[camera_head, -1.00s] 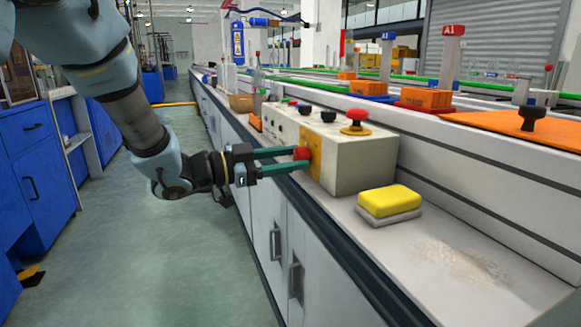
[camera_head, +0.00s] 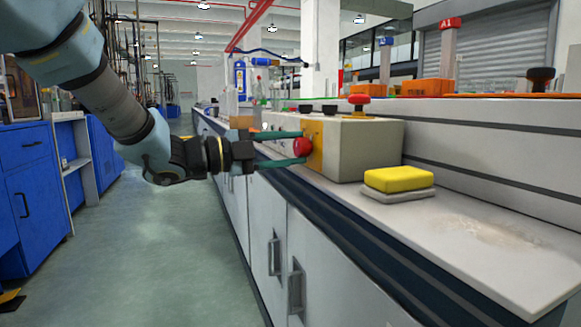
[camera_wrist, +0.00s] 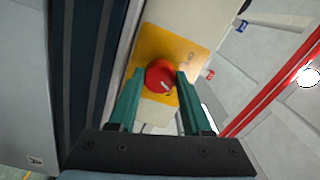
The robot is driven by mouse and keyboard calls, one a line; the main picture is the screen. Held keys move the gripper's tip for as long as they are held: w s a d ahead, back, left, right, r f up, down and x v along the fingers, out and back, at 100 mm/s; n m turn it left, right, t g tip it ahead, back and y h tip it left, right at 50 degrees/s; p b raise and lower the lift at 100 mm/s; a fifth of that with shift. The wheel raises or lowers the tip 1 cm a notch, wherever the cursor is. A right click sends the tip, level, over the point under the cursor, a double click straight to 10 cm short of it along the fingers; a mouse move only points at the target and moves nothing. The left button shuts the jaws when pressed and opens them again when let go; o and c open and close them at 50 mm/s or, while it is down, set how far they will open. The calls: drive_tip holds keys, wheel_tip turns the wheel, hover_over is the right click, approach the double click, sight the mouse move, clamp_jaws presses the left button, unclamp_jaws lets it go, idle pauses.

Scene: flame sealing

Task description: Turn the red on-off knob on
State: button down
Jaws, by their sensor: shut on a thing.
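The red on-off knob (camera_head: 302,147) sticks out from a yellow plate (camera_head: 316,142) on the front face of a beige control box (camera_head: 358,150). In the wrist view the round red knob (camera_wrist: 160,76) has a pale mark at its lower right, and the yellow plate (camera_wrist: 195,55) lies behind it. My gripper (camera_head: 298,147) reaches in from the left with its green fingers on either side of the knob, shut on it. In the wrist view my gripper's fingertips (camera_wrist: 158,78) flank the knob; exact contact is hard to see there.
A yellow sponge (camera_head: 399,178) on a grey base sits on the counter, right of the box. A red mushroom button (camera_head: 359,100) stands on top of the box. The counter (camera_head: 470,225) is clear at the front right, apart from a pale powdery patch.

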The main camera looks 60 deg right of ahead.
drive_tip(key=shift+f+m+b, duration=0.1)
drive_tip(key=shift+m+b, duration=1.6)
drive_tip(key=shift+c, duration=1.7)
unclamp_jaws()
drive_tip(key=shift+w, duration=0.1)
drive_tip(key=p+v, duration=0.2)
drive_tip(key=v, duration=0.8)
drive_tip(key=shift+w+a, duration=0.2)
drive_tip(key=shift+a, duration=0.1)
